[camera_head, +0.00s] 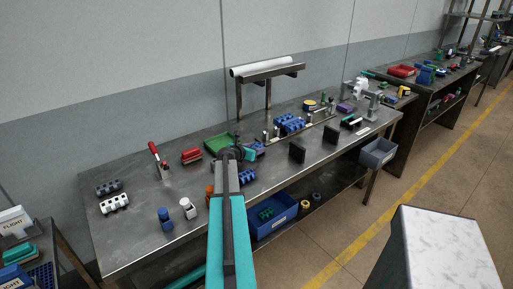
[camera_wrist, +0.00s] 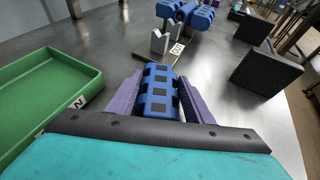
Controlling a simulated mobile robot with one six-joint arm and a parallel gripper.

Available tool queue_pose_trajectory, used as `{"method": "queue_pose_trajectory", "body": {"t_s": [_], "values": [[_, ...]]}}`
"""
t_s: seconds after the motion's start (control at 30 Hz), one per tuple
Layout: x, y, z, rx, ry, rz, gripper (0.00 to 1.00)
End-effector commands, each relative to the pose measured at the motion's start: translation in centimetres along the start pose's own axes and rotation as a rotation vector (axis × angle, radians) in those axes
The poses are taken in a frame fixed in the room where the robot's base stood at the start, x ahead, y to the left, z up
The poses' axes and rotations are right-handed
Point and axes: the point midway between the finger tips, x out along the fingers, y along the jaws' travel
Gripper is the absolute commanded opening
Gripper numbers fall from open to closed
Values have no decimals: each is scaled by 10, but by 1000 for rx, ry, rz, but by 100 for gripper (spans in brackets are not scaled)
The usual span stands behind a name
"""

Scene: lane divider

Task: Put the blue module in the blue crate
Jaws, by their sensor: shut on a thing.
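My gripper (camera_wrist: 160,78) is shut on a blue module (camera_wrist: 158,96), a ribbed block with dark square patches, held between two purple fingers in the wrist view. In the head view my gripper (camera_head: 252,152) is over the middle of the bench, just right of the green tray. I cannot tell whether the held module touches the bench. A blue crate (camera_head: 287,222) stands low under the front of the bench, with dark green pieces in it; my arm hides part of its left side.
The green tray (camera_wrist: 35,105) is close on the left. A rack with blue modules (camera_head: 290,123) stands behind to the right. Two dark upright plates (camera_head: 297,153) stand right of my gripper. Another blue module (camera_head: 246,176) lies near my arm. A grey-blue bin (camera_head: 378,155) hangs at the bench's right end.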

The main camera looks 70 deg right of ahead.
Motion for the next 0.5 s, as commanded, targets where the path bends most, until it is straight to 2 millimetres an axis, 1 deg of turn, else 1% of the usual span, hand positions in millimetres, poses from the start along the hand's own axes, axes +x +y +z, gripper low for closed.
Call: {"method": "queue_pose_trajectory", "body": {"t_s": [0.03,0.13,0.5], "values": [[0,0,-1,0,0,0,48],[0,0,-1,0,0,0,65],[0,0,1,0,0,0,65]]}}
